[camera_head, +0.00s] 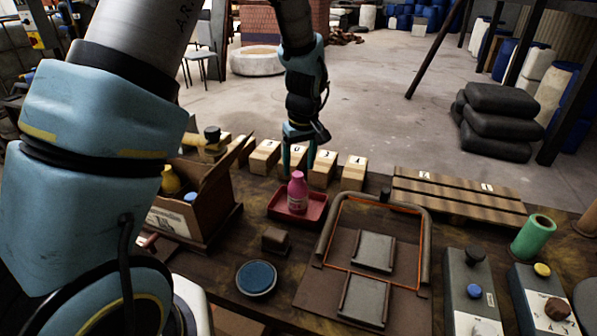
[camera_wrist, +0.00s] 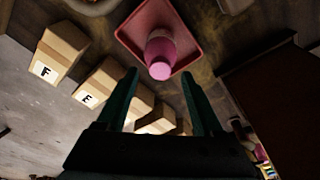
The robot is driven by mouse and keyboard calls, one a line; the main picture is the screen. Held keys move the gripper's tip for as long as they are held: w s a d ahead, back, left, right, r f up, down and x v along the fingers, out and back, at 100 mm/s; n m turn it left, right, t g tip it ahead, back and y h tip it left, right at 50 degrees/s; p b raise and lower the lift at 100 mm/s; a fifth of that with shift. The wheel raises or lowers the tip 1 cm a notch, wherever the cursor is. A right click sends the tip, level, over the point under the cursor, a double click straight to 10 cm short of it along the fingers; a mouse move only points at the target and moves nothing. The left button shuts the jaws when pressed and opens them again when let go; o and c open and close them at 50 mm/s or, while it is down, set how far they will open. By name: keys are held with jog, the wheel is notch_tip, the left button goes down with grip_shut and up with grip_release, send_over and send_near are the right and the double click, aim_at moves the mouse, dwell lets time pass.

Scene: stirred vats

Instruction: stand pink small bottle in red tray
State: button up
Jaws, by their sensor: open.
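The pink small bottle (camera_head: 297,197) stands upright in the red tray (camera_head: 322,208) on the dark table. In the wrist view the bottle (camera_wrist: 160,48) shows with its pink cap towards me, inside the tray (camera_wrist: 127,35). My gripper (camera_head: 298,168) is open and empty, just above and behind the bottle. In the wrist view my gripper's two fingers (camera_wrist: 160,76) are spread apart, with the cap just beyond their tips. Whether a finger touches the bottle cannot be told, but the jaws are not closed on it.
Several lettered wooden blocks (camera_head: 323,169) stand behind the tray. An open cardboard box (camera_head: 200,205) is at left. A small brown block (camera_head: 276,241) and a blue round lid (camera_head: 256,278) lie in front. A framed fixture (camera_head: 375,245) stands at right, with a slatted wooden pallet (camera_head: 458,194) behind it.

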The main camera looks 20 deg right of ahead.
aim_at(302, 188)
notch_tip(302, 188, up, 9)
jog(key=s+b, duration=0.1)
jog(key=shift+s+r, duration=0.2)
dwell(0.4)
